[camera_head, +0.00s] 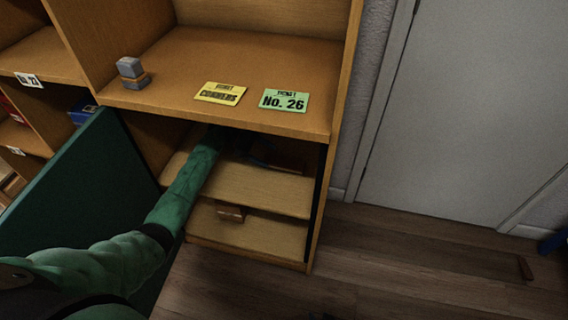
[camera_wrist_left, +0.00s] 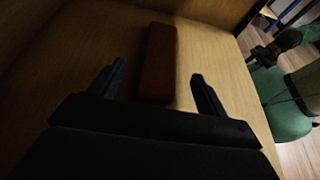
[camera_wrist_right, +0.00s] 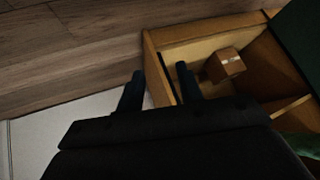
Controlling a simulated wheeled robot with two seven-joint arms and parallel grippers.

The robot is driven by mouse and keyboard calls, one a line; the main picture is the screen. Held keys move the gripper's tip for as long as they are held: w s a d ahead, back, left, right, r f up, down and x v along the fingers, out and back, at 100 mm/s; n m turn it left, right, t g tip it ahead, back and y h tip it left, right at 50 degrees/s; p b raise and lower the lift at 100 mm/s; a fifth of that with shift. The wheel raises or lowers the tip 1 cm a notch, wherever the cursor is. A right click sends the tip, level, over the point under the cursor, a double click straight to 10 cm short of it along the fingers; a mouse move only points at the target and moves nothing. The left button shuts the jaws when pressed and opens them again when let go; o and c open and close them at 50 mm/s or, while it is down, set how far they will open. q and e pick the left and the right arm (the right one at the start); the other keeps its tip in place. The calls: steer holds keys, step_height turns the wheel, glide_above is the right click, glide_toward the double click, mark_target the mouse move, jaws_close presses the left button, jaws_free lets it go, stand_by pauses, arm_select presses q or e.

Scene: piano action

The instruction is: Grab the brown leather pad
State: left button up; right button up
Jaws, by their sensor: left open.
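The brown leather pad (camera_wrist_left: 158,62) shows in the left wrist view as a long dark reddish-brown block lying flat on a wooden shelf. My left gripper (camera_wrist_left: 155,85) is open; its fingers are spread to either side of the pad's near end, and I cannot tell if they touch it. In the head view my left arm reaches into the lower cabinet compartment; its gripper is mostly hidden in shadow, and a brown piece (camera_head: 288,170), probably the pad, shows there. My right gripper (camera_wrist_right: 160,82) is open and empty in the right wrist view, and I cannot find it in the head view.
A small brown box (camera_wrist_right: 228,64) sits in the lowest compartment. A grey stone-like block (camera_head: 131,72), a yellow ticket (camera_head: 220,93) and a green ticket (camera_head: 285,100) lie on the upper shelf (camera_head: 200,58). A green door panel (camera_head: 85,190) stands open at left. The floor at right is mostly clear.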

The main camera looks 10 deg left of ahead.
mark_target(278, 160)
arm_select(q)
steer(key=p+x, duration=0.1)
steer(key=x, duration=0.3)
steer(key=shift+d+f, duration=0.35)
steer(key=shift+d, duration=0.15)
arm_select(e)
steer(key=r, duration=0.2)
steer(key=shift+w+a+r, duration=0.15)
steer(key=shift+w+r, duration=0.05)
steer(key=shift+r, duration=0.2)
arm_select(q)
steer(key=shift+c, duration=0.3)
steer(key=c, duration=1)
arm_select(e)
steer(key=shift+f, duration=0.1)
